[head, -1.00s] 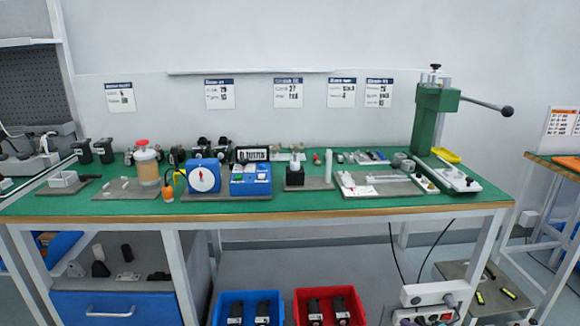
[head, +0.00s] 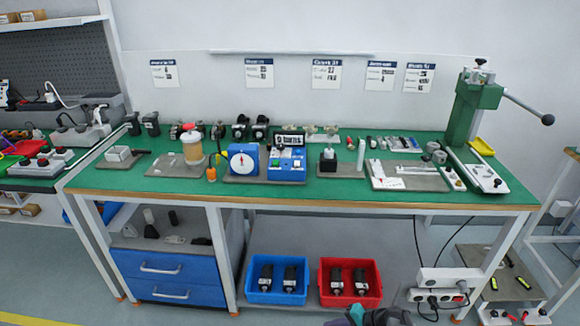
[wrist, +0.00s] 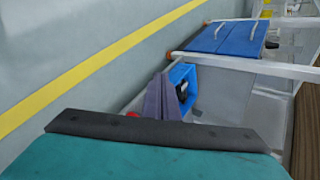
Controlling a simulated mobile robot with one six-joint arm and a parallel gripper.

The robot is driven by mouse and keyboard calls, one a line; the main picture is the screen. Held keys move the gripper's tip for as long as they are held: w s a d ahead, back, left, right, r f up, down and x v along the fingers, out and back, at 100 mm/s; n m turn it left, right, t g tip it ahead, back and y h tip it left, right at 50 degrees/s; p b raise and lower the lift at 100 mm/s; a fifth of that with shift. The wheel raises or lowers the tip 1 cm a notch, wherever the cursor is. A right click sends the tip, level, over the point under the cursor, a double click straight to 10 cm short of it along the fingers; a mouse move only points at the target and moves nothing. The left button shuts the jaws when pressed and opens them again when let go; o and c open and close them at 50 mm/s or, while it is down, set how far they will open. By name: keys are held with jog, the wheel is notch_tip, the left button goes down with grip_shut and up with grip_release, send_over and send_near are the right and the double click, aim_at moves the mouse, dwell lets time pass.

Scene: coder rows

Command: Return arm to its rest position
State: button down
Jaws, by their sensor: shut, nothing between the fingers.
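My gripper (wrist: 162,98) shows in the wrist view as purple-grey fingers, close together and empty. They point past a blue bin (wrist: 182,76) toward the floor area; a small red patch shows beside them. In the head view, a piece of my arm or gripper shows at the bottom edge, right of centre, below the red bin (head: 350,282). It is cut off by the frame there. It is apart from the green-topped workbench (head: 330,196).
The bench carries a blue dial device (head: 243,160), a jar (head: 192,146) and a green lever press (head: 473,108). Below are a blue bin (head: 277,279), blue drawers (head: 165,275) and a power strip (head: 442,280). A yellow line (wrist: 90,68) marks open floor.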

jog(key=s+a+r+n+g+h+p, duration=0.1)
jog(key=s+a+n+g+h+p, duration=0.2)
jog(key=s, duration=0.5)
jog(key=s+a+r+n+g+p, duration=0.25)
jog(key=s+a+p, duration=0.2)
jog(key=s, duration=0.35)
jog(key=s+d+n+g+h+p, duration=0.1)
jog(key=s+d+g+h, duration=0.2)
jog(key=s+d+h, duration=0.3)
jog(key=s+d, duration=0.3)
jog(key=s, duration=0.1)
jog(key=shift+d, duration=0.25)
jog(key=shift+g, duration=0.25)
